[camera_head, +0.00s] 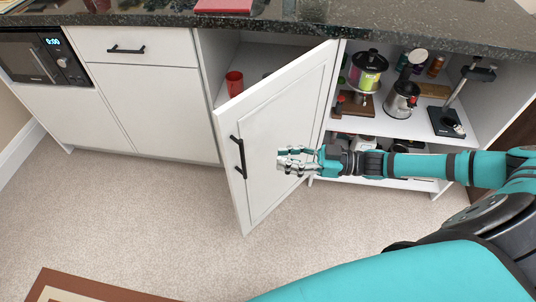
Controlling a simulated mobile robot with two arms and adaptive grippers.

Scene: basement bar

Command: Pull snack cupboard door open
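The white snack cupboard door (284,122) stands partly open, swung out from the cabinet front with its hinge side at the right. Its black bar handle (239,157) is near the free edge at the left. My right gripper (284,161) is in front of the door panel, to the right of the handle and apart from it. Its fingers overlap the door in the picture; I cannot tell whether they touch it or how wide they are apart. A red cup (234,84) shows inside the cupboard behind the door. My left gripper is not in view.
Open shelves (400,124) at the right hold a labelled tin (367,72), a metal pot (401,99) and a black stand (447,121). A microwave (40,59) is at the left. The dark countertop (160,19) runs above. The carpet (130,220) before the door is clear.

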